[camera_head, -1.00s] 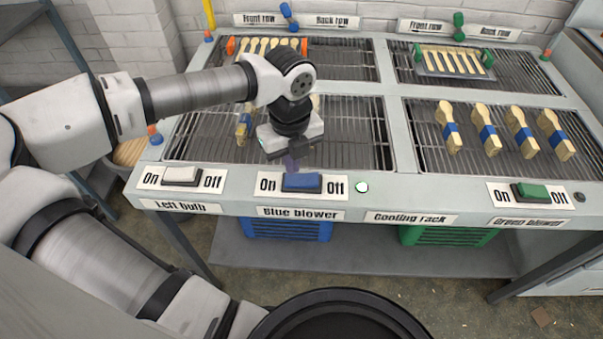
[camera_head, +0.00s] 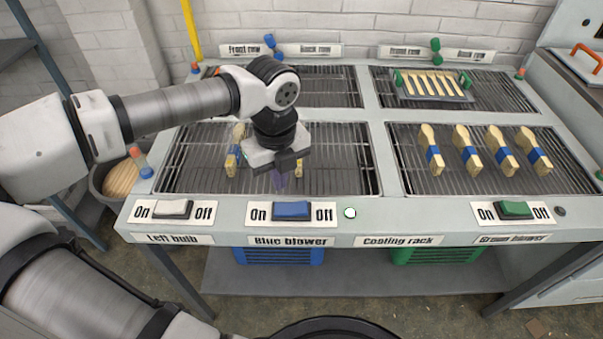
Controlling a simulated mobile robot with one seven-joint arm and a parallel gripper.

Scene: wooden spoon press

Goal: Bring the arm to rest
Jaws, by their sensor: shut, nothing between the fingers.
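My gripper (camera_head: 279,182) is shut and empty. It points down over the front-left grill (camera_head: 345,160), behind the blue blower switch (camera_head: 291,209). My arm reaches in from the left. A wooden spoon with a blue band (camera_head: 234,150) lies on that grill left of my gripper. Part of another spoon (camera_head: 299,169) shows just right of it. My wrist hides some of the grill between them.
Several blue-banded spoons (camera_head: 467,150) lie on the front-right grill. A green-ended rack of spoons (camera_head: 433,86) sits behind them. An orange rack end (camera_head: 217,70) shows behind my arm. The white switch (camera_head: 174,208) and green switch (camera_head: 514,208) line the front edge.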

